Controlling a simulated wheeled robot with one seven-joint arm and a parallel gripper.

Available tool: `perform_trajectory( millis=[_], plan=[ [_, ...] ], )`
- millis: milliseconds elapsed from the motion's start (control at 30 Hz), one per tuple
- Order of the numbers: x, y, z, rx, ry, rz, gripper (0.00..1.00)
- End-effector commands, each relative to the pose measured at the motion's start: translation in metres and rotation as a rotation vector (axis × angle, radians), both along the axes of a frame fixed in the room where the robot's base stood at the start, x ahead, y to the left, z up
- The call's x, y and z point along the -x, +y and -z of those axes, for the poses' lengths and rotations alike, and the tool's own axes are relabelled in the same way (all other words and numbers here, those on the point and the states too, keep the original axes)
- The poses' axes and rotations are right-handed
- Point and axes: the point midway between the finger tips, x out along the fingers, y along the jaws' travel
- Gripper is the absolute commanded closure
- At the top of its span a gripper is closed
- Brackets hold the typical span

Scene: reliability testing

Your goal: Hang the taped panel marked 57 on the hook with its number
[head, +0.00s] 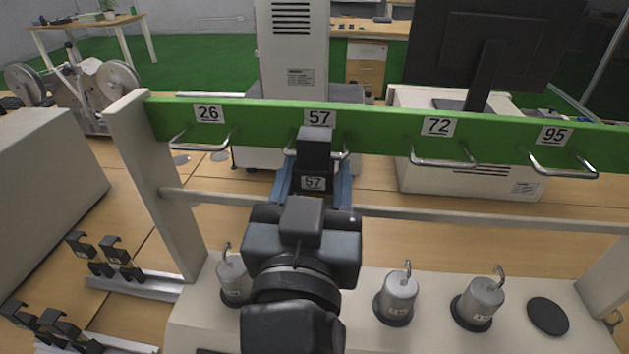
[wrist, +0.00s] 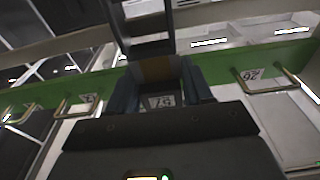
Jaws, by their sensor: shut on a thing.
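The dark panel marked 57 (head: 313,183) has a dark hooked top and is held upright in front of the green bar (head: 377,133). In the wrist view the panel (wrist: 160,102) shows its number and a brown tape band. My gripper (head: 316,172) is shut on the panel, a blue finger on each side; the fingers also show in the wrist view (wrist: 162,92). The 57 label (head: 319,118) is on the bar above. The panel's top covers most of the 57 hook (head: 345,155). I cannot tell whether they touch.
Metal hooks marked 26 (head: 200,145), 72 (head: 440,160) and 95 (head: 562,170) hang along the bar. Below the bar's grey crossrail (head: 440,216), metal weights (head: 397,295) stand on the pale base. Dark clip-like pieces (head: 115,250) sit on rails at left.

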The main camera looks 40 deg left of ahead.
Motion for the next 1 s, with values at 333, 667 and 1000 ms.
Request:
perform_trajectory(
  millis=[333, 667, 1000],
  plan=[
    [0.000, 0.000, 0.000, -0.001, -0.001, 0.000, 1.00],
    [0.000, 0.000, 0.008, -0.001, -0.001, 0.000, 1.00],
    [0.000, 0.000, 0.011, -0.001, -0.001, 0.000, 1.00]
  ],
)
